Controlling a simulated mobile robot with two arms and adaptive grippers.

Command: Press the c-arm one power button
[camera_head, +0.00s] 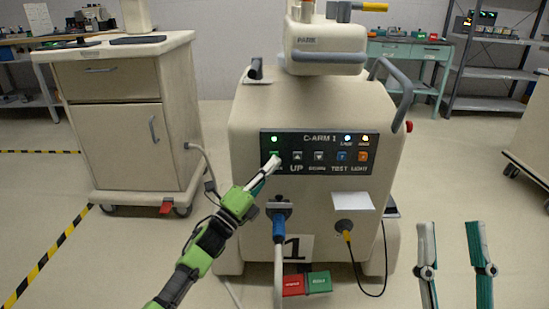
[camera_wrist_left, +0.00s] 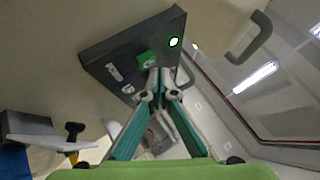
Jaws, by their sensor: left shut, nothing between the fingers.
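The C-ARM 1 control panel (camera_head: 318,170) is a dark plate on the front of a beige cart, with a row of small labelled buttons. The power button is the green one at its left end, mostly hidden by my fingertips in the head view; it shows as a green square (camera_wrist_left: 147,57) in the left wrist view. A green light (camera_head: 274,139) glows above it. My left gripper (camera_head: 274,162) is shut and empty, its tips at the button's lower edge; I cannot tell whether they touch. My right gripper (camera_head: 449,226) is open and empty, low at the right.
Below the panel a blue plug (camera_head: 279,222) and a yellow-black plug (camera_head: 346,232) sit in sockets with hanging cables. Red and green blocks (camera_head: 306,284) are at the cart's foot.

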